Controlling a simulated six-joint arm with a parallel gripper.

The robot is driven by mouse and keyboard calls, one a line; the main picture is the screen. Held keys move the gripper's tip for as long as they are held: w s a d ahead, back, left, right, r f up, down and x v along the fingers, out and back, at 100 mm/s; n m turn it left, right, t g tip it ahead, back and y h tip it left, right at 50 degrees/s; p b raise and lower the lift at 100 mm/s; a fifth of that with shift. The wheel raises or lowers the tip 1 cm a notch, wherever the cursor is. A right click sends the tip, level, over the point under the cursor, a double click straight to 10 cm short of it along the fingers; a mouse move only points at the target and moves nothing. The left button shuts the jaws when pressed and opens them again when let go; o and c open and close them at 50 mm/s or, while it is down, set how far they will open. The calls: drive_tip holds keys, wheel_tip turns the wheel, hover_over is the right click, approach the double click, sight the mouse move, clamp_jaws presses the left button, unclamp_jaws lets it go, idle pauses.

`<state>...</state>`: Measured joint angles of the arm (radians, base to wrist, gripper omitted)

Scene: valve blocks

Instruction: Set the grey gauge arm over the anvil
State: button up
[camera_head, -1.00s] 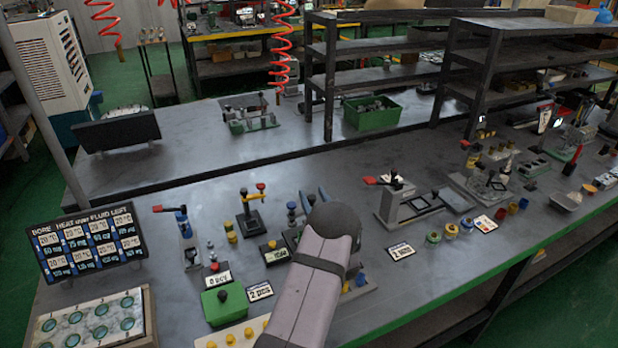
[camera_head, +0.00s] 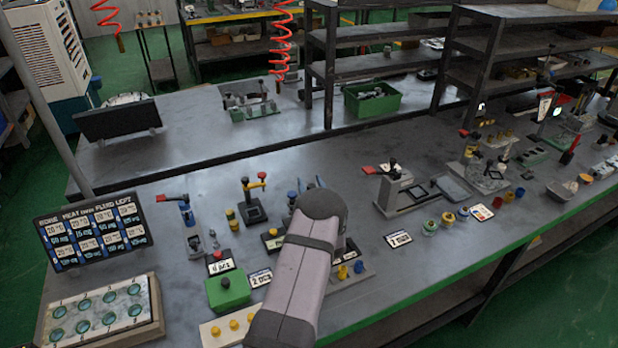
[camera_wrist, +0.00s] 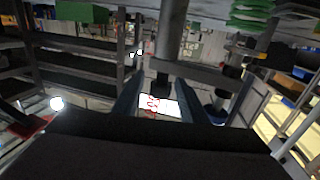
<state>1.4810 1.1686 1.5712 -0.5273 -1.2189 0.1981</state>
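My gripper (camera_wrist: 160,100) is open in the wrist view, with its two dark blue-grey fingers apart. A grey vertical post (camera_wrist: 172,35) with a dark lower end stands in line with the gap between them. A white card with red marks (camera_wrist: 160,105) shows between the fingers. I cannot tell whether the post is the grey gauge arm, or whether the fingers touch it. In the head view my own arm covers most of the small fixture it reaches over. The anvil cannot be picked out with certainty.
A grey fixture with a red lever (camera_head: 405,195) stands right of my arm. A green box (camera_head: 228,288) and a yellow-peg board (camera_head: 228,330) lie to the left, near a dark display panel (camera_head: 93,232). Open bench surface (camera_head: 330,165) lies behind.

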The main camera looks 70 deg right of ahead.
drive_tip(key=shift+x, duration=1.25)
clamp_jaws()
